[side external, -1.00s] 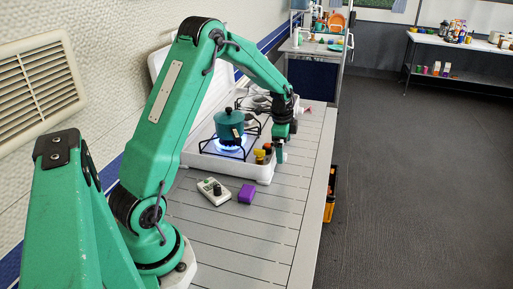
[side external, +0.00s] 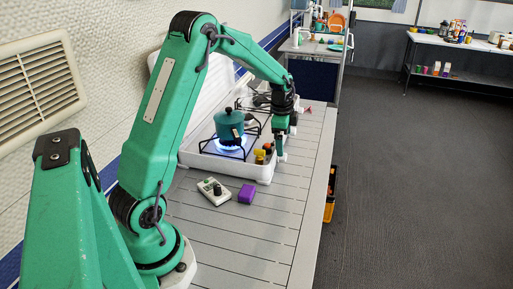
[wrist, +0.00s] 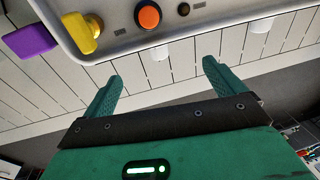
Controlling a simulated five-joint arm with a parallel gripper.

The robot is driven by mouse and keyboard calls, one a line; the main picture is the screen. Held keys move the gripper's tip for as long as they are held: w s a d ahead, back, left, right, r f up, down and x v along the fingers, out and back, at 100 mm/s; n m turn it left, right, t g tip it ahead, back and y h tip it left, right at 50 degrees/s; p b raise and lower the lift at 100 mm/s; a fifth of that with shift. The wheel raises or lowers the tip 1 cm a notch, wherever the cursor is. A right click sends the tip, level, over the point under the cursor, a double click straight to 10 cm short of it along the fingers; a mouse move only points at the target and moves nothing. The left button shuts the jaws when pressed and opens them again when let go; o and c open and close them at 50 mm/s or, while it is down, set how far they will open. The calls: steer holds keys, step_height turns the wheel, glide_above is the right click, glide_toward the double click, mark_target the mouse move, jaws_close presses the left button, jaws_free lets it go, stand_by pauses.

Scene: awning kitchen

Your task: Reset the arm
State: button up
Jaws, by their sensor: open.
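My green gripper (side external: 281,152) hangs at the right front corner of the white camp stove (side external: 240,172), pointing down. In the wrist view the gripper (wrist: 161,74) has its two fingers spread wide with nothing between them. The fingertips are close to the stove's front edge in the picture; I cannot tell their exact distance from it. A yellow knob (wrist: 83,33) and a round orange knob (wrist: 148,15) sit on the stove front.
A teal pot (side external: 229,124) stands on a lit burner with a blue flame. A white control box (side external: 214,190) and a purple block (side external: 247,194) lie on the slatted table (side external: 255,237) before the stove. The table's right strip is clear.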

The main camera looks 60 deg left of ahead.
steer(key=s+d+r+n+t, duration=0.2)
steer(key=s+d+r+n, duration=0.2)
steer(key=s+d+r, duration=0.75)
steer(key=s+d+r+n+t, duration=0.1)
steer(key=s+d+r+n, duration=0.1)
steer(key=s+d, duration=0.2)
steer(key=s+d+r+n+t, duration=0.1)
steer(key=s+d+n, duration=0.2)
steer(key=s, duration=0.6)
steer(key=shift+d+r+h, duration=0.4)
steer(key=shift+d, duration=0.55)
steer(key=shift+c, duration=0.4)
